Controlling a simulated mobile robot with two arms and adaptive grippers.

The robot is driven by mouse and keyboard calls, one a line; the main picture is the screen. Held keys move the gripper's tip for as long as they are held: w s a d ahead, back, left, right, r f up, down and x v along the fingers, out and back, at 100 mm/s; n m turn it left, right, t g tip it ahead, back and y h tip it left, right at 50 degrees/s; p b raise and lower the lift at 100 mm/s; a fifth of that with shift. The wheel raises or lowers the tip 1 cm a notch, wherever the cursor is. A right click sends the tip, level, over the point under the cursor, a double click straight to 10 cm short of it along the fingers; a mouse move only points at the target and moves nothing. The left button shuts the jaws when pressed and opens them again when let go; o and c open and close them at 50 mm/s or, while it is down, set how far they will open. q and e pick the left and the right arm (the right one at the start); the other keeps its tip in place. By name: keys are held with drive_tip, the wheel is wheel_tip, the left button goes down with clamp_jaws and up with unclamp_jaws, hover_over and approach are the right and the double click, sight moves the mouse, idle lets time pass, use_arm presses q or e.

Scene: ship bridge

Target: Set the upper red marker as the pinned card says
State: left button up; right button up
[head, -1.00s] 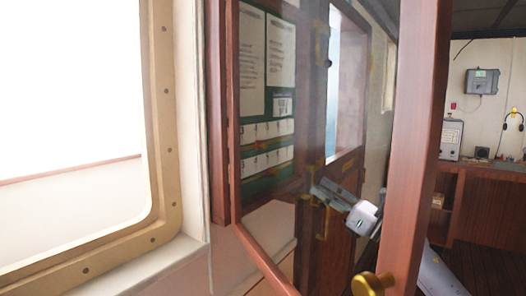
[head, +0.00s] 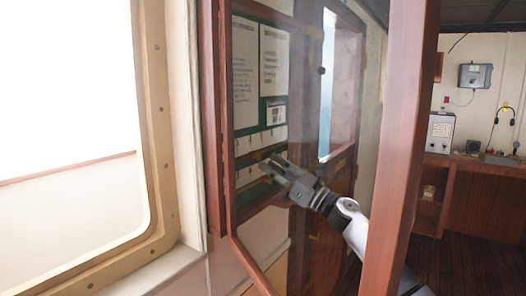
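The case's green board (head: 256,128) shows through the glass at the left. Printed sheets (head: 245,75) and a small card (head: 276,112) are pinned on it; their text is too small to read. Below are an upper white scale strip (head: 250,144) and a lower one (head: 246,176). I cannot make out the upper red marker clearly; the gripper's tip is close by. My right gripper (head: 276,171) is behind the glass, its fingers pointing up-left at the strips. Whether it touches anything, or how far its fingers are apart, I cannot tell. My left gripper is out of view.
The case's wooden-framed glass door (head: 403,150) stands open toward me, between my view and my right arm. A window (head: 70,120) with a tan frame is at the left. A wooden counter (head: 480,170) with equipment stands at the back right.

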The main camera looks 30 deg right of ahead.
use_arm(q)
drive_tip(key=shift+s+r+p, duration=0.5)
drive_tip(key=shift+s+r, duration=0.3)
use_arm(e)
drive_tip(key=x, duration=0.3)
drive_tip(key=shift+w+a, duration=0.1)
drive_tip(key=shift+w, duration=0.05)
drive_tip(key=shift+c, duration=0.5)
drive_tip(key=c, duration=0.7)
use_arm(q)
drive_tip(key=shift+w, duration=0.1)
use_arm(e)
clamp_jaws()
